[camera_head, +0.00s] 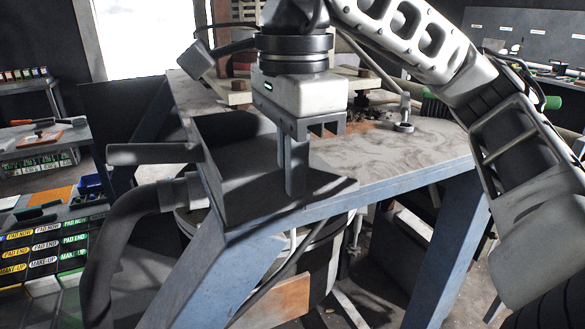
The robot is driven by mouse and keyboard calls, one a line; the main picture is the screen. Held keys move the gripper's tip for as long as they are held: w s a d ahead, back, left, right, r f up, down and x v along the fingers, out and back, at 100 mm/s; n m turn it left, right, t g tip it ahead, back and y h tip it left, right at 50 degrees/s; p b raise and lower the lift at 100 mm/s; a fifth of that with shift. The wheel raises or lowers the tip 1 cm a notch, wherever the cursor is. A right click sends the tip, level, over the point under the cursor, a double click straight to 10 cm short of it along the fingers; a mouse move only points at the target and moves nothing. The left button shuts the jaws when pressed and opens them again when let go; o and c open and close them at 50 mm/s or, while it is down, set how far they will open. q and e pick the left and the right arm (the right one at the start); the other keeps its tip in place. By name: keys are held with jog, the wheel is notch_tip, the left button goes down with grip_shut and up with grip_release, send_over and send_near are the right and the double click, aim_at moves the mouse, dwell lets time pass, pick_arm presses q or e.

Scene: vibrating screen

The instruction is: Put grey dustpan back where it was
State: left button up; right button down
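The grey dustpan (232,150) is a dark grey pan at the front left corner of the table, with its round handle (152,153) reaching out left past the edge. My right gripper (294,188) comes down from above with its fingers pointing down over the pan. The fingers look close together, with the tips at the pan's floor. I cannot tell whether they hold part of the dustpan or only stand in front of it. My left gripper is not in view.
The worn table (430,150) has brown debris (365,127) and a small metal fitting (404,127) on it. A thick dark bent pipe (125,235) stands at the left front. The table's right part is mostly clear.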

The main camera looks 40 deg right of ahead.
jog(key=shift+f, duration=0.15)
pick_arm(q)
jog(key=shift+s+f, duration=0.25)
pick_arm(e)
jog(key=c, duration=1.6)
grip_release()
jog(key=shift+c, duration=0.2)
